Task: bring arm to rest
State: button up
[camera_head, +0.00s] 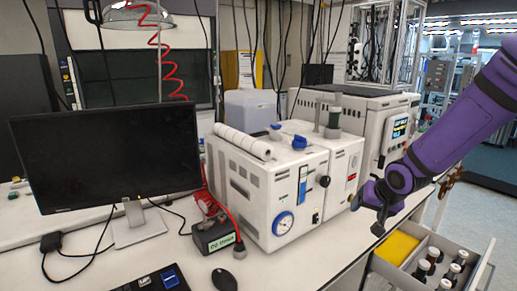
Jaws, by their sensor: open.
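My purple arm (462,122) reaches in from the right edge and bends down at the wrist. My gripper (378,228) hangs at its end, dark and small, with its fingers pointing down. It is open and I see nothing held in it.
A white instrument with a gauge (267,185) and a larger one with a screen (365,120) stand on the bench. A black monitor (105,150) is at left. Below the gripper, an open drawer (484,270) holds several bottles and a yellow block (396,247). An aisle floor (485,160) lies behind.

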jog(key=s+d+r+n+h, duration=0.1)
jog(key=s+r+n+h, duration=0.15)
jog(key=s+r, duration=1.4)
jog(key=s, duration=0.5)
jog(key=s+r+g+y, duration=0.1)
jog(key=s+r, duration=0.2)
jog(key=s, duration=0.4)
jog(key=shift+s+a+r+n, duration=0.15)
jog(key=shift+s+a+n, duration=0.15)
jog(key=shift+n, duration=0.05)
